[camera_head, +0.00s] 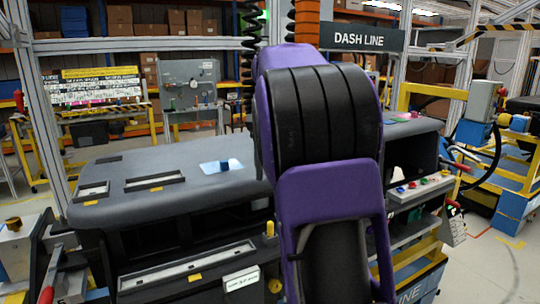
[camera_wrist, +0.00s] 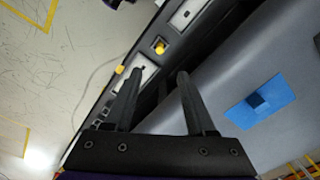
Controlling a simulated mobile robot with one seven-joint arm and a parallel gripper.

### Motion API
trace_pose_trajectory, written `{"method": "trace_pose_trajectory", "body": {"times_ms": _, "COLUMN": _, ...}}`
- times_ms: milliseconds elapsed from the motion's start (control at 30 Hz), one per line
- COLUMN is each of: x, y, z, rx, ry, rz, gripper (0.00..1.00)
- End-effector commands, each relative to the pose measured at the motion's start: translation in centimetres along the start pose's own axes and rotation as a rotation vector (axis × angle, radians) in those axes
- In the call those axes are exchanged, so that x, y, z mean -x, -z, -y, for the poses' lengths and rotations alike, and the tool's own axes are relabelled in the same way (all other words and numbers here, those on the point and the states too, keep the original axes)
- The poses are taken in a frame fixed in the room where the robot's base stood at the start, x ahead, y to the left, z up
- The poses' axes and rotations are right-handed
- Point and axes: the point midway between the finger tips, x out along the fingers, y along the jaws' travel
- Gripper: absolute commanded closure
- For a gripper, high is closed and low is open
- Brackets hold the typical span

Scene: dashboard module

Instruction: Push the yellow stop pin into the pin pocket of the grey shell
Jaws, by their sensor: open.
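The grey shell (camera_head: 170,205) is the long dashboard body across the middle of the head view. A small yellow pin (camera_head: 270,228) stands upright near its front edge, just left of my arm. In the wrist view, a yellow peg-like piece (camera_wrist: 160,47), likely the same pin, sits on a dark patch of the front strip. My gripper (camera_wrist: 161,73) is open, with nothing between its fingers. The yellow piece lies beyond the fingertips, apart from them. My arm hides the gripper in the head view. I cannot tell which opening is the pin pocket.
A blue patch (camera_wrist: 259,101) lies on the shell's top, right of the fingers in the wrist view. A second yellow piece (camera_wrist: 120,69) is at the strip's edge. Colored buttons (camera_head: 425,185) line a panel at right. The pale floor (camera_wrist: 60,80) is clear at left.

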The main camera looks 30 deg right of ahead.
Motion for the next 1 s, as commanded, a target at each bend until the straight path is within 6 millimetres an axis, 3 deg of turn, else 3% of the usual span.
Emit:
{"method": "trace_pose_trajectory", "body": {"times_ms": 100, "x": 1.8, "y": 0.1, "z": 0.0, "rx": -0.001, "ry": 0.0, "rz": 0.0, "gripper": 0.44}}
{"method": "trace_pose_trajectory", "body": {"times_ms": 300, "x": 2.8, "y": 0.0, "z": 0.0, "rx": -0.001, "ry": -0.001, "rz": 0.001, "gripper": 0.44}}
{"method": "trace_pose_trajectory", "body": {"times_ms": 833, "x": 2.8, "y": 0.0, "z": 0.1, "rx": 0.003, "ry": 0.0, "rz": -0.004, "gripper": 0.44}}
{"method": "trace_pose_trajectory", "body": {"times_ms": 1000, "x": 2.4, "y": 0.4, "z": 2.0, "rx": 0.054, "ry": 0.008, "rz": -0.101, "gripper": 0.44}}
